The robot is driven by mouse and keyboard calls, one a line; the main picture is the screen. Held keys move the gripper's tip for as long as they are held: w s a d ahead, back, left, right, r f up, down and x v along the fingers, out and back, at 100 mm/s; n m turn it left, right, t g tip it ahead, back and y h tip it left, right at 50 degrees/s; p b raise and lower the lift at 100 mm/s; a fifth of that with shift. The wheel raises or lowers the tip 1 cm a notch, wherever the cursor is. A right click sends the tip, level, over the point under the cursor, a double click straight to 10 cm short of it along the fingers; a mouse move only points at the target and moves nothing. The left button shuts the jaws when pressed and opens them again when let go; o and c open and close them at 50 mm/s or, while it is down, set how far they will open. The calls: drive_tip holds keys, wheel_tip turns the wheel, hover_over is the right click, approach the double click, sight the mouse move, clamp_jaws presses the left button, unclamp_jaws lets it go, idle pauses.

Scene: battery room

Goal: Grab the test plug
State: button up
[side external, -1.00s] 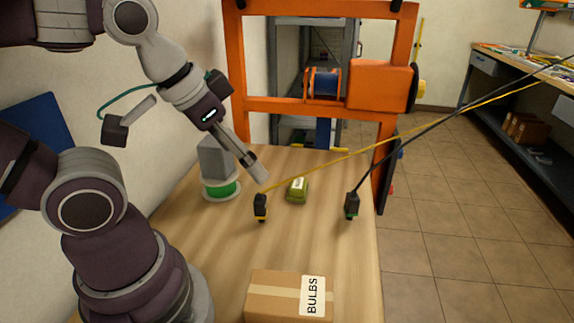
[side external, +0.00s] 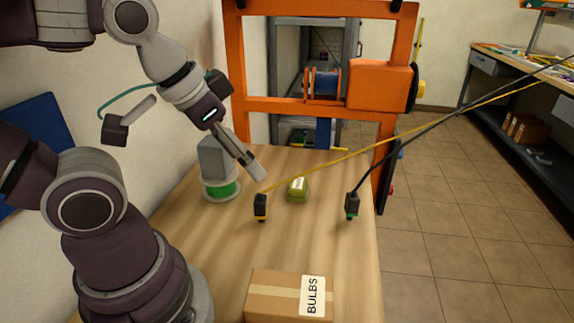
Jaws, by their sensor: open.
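Two dark plugs stand on the wooden table, and I cannot tell from any marking which is the test plug. One plug (side external: 261,207) is black with a yellow lower end and a yellow cable. The other plug (side external: 352,205) is black with a green lower end and a black cable, farther right. My gripper (side external: 257,171) is open and empty. It points down to the right, above the table and behind the yellow-cabled plug in this view, apart from both plugs. Its fingers overlap, so the gap between them hardly shows.
A small olive-green labelled object (side external: 298,190) lies between the plugs. A green spool with a grey block (side external: 221,188) stands left of my gripper. A cardboard BULBS box (side external: 262,296) is at the front. An orange frame (side external: 300,104) rises at the back. Both cables run taut to the upper right.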

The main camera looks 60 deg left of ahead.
drive_tip(key=n+g, duration=0.5)
drive_tip(key=n, duration=0.5)
hover_over(260, 198)
wheel_tip(260, 198, down, 8)
drive_tip(key=shift+g, duration=0.3)
wheel_tip(260, 198, down, 11)
drive_tip(key=shift+r, duration=0.1)
drive_tip(key=shift+c, duration=0.3)
clamp_jaws()
